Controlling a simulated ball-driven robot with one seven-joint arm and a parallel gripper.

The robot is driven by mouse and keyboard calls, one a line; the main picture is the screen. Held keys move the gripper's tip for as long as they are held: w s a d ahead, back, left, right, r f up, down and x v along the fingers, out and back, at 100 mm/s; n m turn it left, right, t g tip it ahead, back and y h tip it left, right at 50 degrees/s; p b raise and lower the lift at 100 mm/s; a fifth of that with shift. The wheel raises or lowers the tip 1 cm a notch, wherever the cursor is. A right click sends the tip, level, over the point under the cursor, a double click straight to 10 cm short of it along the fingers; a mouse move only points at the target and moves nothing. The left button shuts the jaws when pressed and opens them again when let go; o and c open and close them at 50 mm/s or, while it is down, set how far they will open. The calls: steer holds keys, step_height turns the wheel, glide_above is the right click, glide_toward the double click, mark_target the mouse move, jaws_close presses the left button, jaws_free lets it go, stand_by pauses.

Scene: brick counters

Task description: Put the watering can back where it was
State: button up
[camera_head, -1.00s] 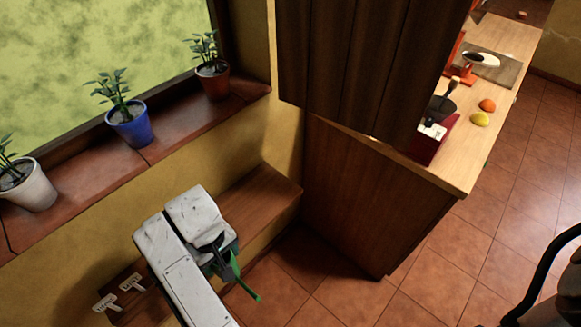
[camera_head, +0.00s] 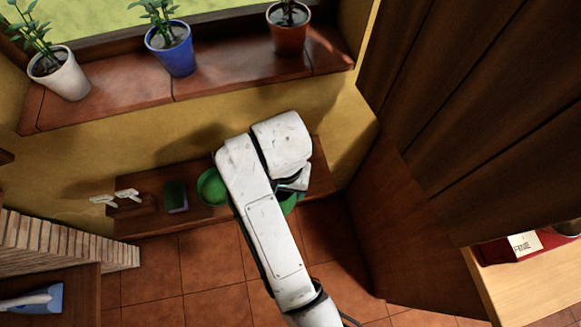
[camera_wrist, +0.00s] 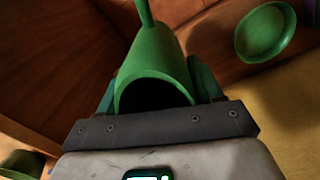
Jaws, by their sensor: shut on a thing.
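The green watering can (camera_wrist: 152,60) is between the fingers of my gripper (camera_wrist: 155,88), which is shut on it. In the wrist view its dark opening faces the camera and its spout points up and away. In the head view only a small green part of the can (camera_head: 290,204) shows beside my white wrist, above or near the low wooden bench (camera_head: 322,180). My arm hides the rest of the can, so I cannot tell whether it touches the bench. A round green dish (camera_head: 212,188) is on the bench left of my arm; it also shows in the wrist view (camera_wrist: 265,32).
A dark green block (camera_head: 176,196) and white labels (camera_head: 126,194) are on the bench's left part. White (camera_head: 62,77), blue (camera_head: 172,52) and red-brown (camera_head: 288,32) plant pots line the sill above. A wooden cabinet side (camera_head: 405,235) bounds the right.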

steer(key=w+f+b, duration=0.1)
steer(key=w+f, duration=0.1)
steer(key=w, duration=0.1)
steer(key=w+f+b, duration=0.1)
steer(key=w+f, duration=0.1)
steer(key=w, duration=0.1)
steer(key=w+f+b, duration=0.2)
steer(key=w+f, duration=0.1)
steer(key=shift+w+a, duration=0.15)
steer(key=shift+a, duration=0.25)
steer(key=shift+w+f, duration=0.45)
steer(key=shift+f, duration=1.65)
steer(key=shift+f, duration=0.1)
steer(key=o, duration=1.5)
step_height(320, 180, up, 12)
steer(key=shift+r, duration=0.1)
